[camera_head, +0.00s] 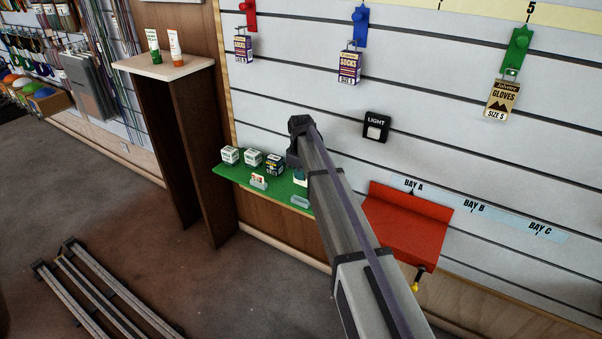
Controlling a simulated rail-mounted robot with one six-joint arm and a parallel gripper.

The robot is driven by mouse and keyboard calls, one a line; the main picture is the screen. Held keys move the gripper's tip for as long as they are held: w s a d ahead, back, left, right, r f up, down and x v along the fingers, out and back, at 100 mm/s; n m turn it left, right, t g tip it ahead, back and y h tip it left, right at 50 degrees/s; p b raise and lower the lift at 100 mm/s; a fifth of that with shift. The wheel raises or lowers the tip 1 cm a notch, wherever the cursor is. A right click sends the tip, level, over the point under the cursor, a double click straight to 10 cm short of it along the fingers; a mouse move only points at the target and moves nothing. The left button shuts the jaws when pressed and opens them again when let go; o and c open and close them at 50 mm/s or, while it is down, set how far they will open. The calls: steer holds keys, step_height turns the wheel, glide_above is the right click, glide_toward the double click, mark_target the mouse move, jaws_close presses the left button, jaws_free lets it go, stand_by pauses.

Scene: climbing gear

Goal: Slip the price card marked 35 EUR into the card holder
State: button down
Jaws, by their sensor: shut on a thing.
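My gripper (293,159) is mostly hidden behind my own arm, over the right part of the green shelf (228,174). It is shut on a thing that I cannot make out. A small pale patch with some green shows just below it, and I cannot tell whether this is a card or a box. Two small holders sit at the shelf's front edge. The left holder (259,182) shows a pale card with an orange-brown mark, too small to read. The right card holder (299,202) looks grey and empty, just below my gripper. I cannot read 35 EUR anywhere.
Small boxes (252,159) stand in a row behind the left holder. A wooden stand (163,66) holds two tubes.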

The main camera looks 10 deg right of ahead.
steer(key=shift+f+b, duration=3.95)
steer(key=shift+f, duration=0.25)
steer(key=c, duration=1.1)
jaws_free()
step_height(320, 180, up, 11)
steer(key=p, duration=1.1)
steer(key=shift+r, duration=0.1)
